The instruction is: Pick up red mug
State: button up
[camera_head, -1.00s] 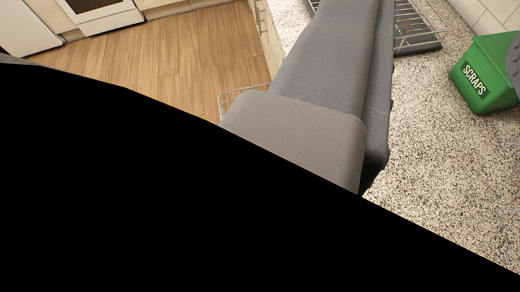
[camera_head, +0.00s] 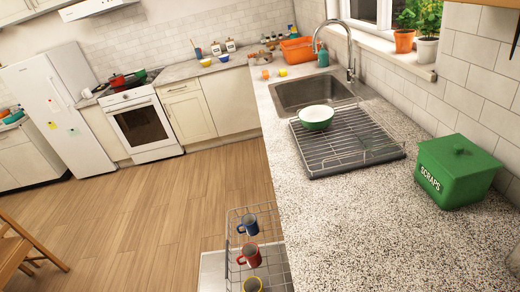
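The red mug (camera_head: 250,255) sits in the wire rack (camera_head: 231,240) of a pulled-out dishwasher at the lower middle, beside the counter's left edge. My gripper does not show in this view.
The speckled counter (camera_head: 360,230) stands right of the rack. It holds a drying rack (camera_head: 345,140) with a green-and-white bowl (camera_head: 316,117), and a green SCRAPS bin (camera_head: 457,170). The wooden floor (camera_head: 130,220) is open; a chair (camera_head: 20,245) stands at the left edge.

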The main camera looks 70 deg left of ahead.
aim_at(251, 252)
jog(key=z, duration=0.05)
jog(key=k, duration=1.7)
jog(key=u, duration=1.4)
jog(key=i, duration=0.95)
jog(key=u, duration=0.4)
